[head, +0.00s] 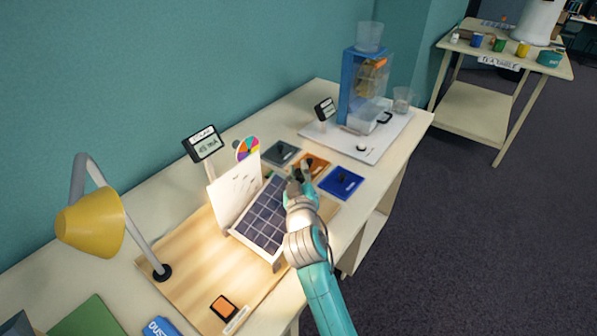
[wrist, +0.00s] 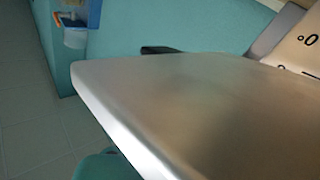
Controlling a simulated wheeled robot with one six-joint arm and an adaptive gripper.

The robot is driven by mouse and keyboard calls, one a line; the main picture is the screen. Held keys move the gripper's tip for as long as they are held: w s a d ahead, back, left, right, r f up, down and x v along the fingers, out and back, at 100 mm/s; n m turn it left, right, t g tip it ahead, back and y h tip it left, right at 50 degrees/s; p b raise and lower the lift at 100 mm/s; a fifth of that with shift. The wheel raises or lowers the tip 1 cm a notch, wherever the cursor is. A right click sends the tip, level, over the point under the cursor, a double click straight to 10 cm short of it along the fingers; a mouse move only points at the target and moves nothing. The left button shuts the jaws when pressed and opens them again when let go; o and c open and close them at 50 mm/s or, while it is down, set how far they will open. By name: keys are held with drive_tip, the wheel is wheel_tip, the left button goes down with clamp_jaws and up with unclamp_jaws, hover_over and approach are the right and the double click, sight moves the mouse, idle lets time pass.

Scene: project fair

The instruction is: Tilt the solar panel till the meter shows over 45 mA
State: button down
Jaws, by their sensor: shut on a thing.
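The solar panel (head: 262,213), dark blue cells in a pale frame, stands tilted on a wooden board (head: 185,262) in the head view. My gripper (head: 299,178) is at the panel's upper right edge, shut on it; my arm hides part of that side. The meter (head: 204,144) stands behind the panel; its small digits seem to read 45 mA. A yellow lamp (head: 90,225) on a bent grey arm lights the board from the left. In the wrist view a smooth grey surface (wrist: 190,110), which may be the panel's back, fills much of the picture; no fingertips can be made out.
A white marked plate (head: 235,192) stands close behind the panel. A coloured wheel (head: 247,148) and several flat pads, one blue (head: 341,182), lie beyond it. A blue dispenser (head: 362,90) stands farther back. An orange square (head: 223,307) lies on the board's front.

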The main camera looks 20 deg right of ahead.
drive_tip(key=r, duration=0.1)
drive_tip(key=s+a+r+n+t, duration=0.1)
drive_tip(key=a+r+t, duration=0.1)
drive_tip(key=r, duration=0.1)
drive_tip(key=shift+s+a+r+n, duration=0.1)
drive_tip(key=shift+s+a+n, duration=0.05)
drive_tip(key=shift+s+n, duration=0.25)
drive_tip(key=c, duration=1.3)
unclamp_jaws()
drive_tip(key=v, duration=1.2)
